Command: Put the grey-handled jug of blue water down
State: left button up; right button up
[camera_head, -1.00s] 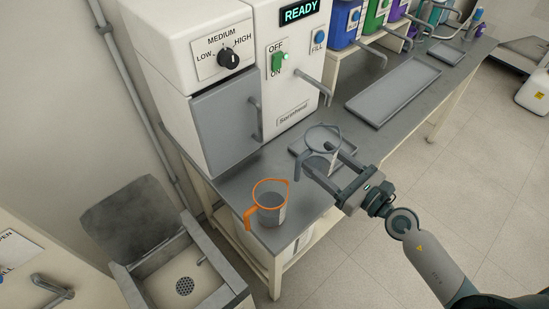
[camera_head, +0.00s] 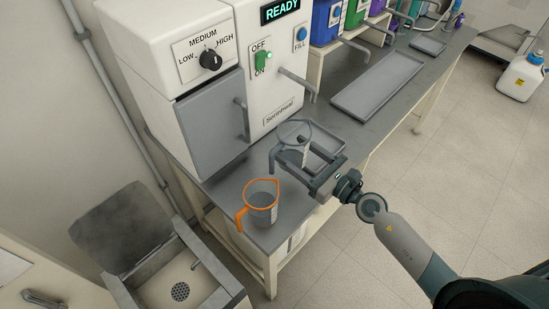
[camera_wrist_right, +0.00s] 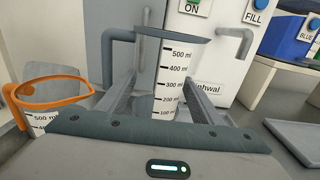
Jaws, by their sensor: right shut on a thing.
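The grey-handled jug (camera_head: 293,137) has a grey rim, and its handle points left. In the right wrist view the jug (camera_wrist_right: 174,75) looks upright, with its millilitre scale facing me. My right gripper (camera_head: 306,163) is shut on the jug's body, with one finger on each side. I cannot make out blue water inside; the gripper hides the jug's lower part. The jug is in front of the machine, by the left part of the small grey tray (camera_head: 335,137). I cannot tell whether its base touches anything. My left gripper is not in view.
An orange-handled jug (camera_head: 262,201) stands on the counter's near left end, close to the held jug. The white machine (camera_head: 285,85) with its spout is behind. A long tray (camera_head: 378,85) lies farther right. A floor sink (camera_head: 180,285) is at lower left.

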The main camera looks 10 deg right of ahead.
jog(key=w+a+f, duration=0.1)
jog(key=w, duration=0.1)
jog(key=w+a+f+b, duration=0.1)
jog(key=w+a+f, duration=0.2)
jog(key=w, duration=0.1)
jog(key=shift+w+a+f+b, duration=0.15)
jog(key=shift+a+f+b, duration=0.15)
jog(key=shift+b, duration=0.1)
jog(key=shift+f+b, duration=1.7)
jog(key=shift+f, duration=0.3)
jog(key=shift+f, duration=0.1)
jog(key=shift+f, duration=0.1)
jog(key=o, duration=1.4)
jog(key=shift+c, duration=0.2)
jog(key=shift+d+r, duration=0.1)
jog(key=shift+r, duration=0.15)
